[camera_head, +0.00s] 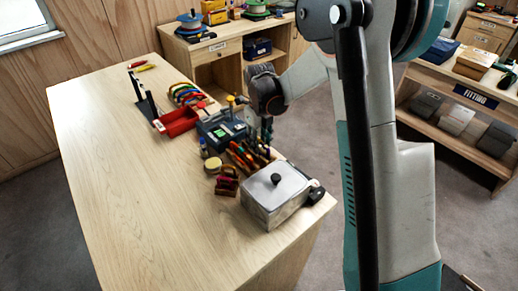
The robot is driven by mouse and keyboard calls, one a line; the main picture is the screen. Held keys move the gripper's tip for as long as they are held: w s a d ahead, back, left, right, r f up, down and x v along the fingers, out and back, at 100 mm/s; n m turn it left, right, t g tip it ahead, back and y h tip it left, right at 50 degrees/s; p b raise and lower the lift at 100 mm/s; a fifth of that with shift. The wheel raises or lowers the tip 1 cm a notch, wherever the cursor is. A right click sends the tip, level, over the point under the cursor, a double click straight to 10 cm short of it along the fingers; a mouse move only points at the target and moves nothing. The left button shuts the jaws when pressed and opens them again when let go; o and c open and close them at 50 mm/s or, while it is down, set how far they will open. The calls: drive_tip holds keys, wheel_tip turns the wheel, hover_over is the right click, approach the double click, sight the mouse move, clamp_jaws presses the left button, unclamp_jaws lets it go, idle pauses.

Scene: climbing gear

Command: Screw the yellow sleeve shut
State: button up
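A small upright yellow piece (231,101) stands at the back of a blue-grey device (216,128) on the wooden table. It may be the yellow sleeve, but it is too small to show any thread or gap. My gripper (267,132) points down at the device's right side, over the table's right edge area. Its dark wrist hides what is behind it. The fingers are small and dark, so their opening and any contact cannot be made out.
Several screwdrivers (243,157) and a metal box with a black knob (274,196) stand in front. The table's left half (120,190) is clear.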

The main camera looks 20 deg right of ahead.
drive_tip(key=shift+w+d, duration=0.35)
drive_tip(key=shift+d, duration=0.45)
drive_tip(key=shift+r, duration=0.15)
drive_tip(key=shift+r+p, duration=0.7)
drive_tip(key=shift+r, duration=0.6)
drive_tip(key=shift+a, duration=0.1)
drive_tip(key=shift+s+a, duration=0.25)
drive_tip(key=shift+a, duration=0.25)
drive_tip(key=shift+s+a, duration=0.2)
drive_tip(key=shift+a, duration=0.25)
